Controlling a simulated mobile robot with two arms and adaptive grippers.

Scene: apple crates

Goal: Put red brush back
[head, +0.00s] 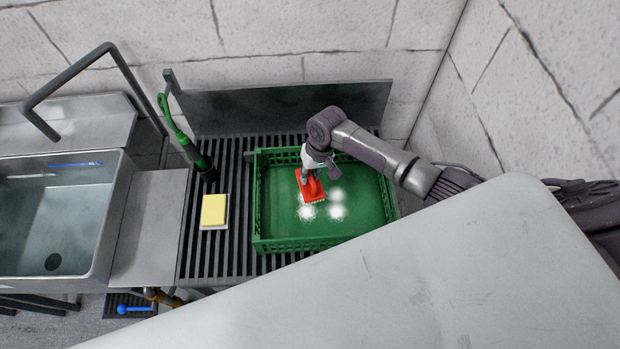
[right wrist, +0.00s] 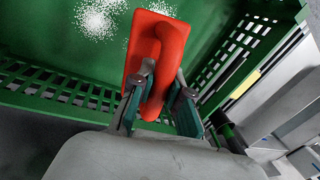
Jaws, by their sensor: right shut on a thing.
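The red brush (head: 310,188) is over the inside of the green crate (head: 258,205) in the head view. My right gripper (head: 312,172) is shut on the brush's handle. In the right wrist view the red brush (right wrist: 157,50) lies between the two fingers of my right gripper (right wrist: 160,92), with its looped handle toward me. Its bristles are hidden there. White patches (head: 337,205) show on the crate's floor next to the brush. I cannot tell whether the brush touches the floor. My left gripper is not in view.
The crate stands on a slatted dark rack (head: 228,245). A yellow sponge (head: 214,210) lies left of the crate, near a green-hosed sprayer (head: 200,160). A metal sink (head: 50,220) is at the far left. A wall rises behind.

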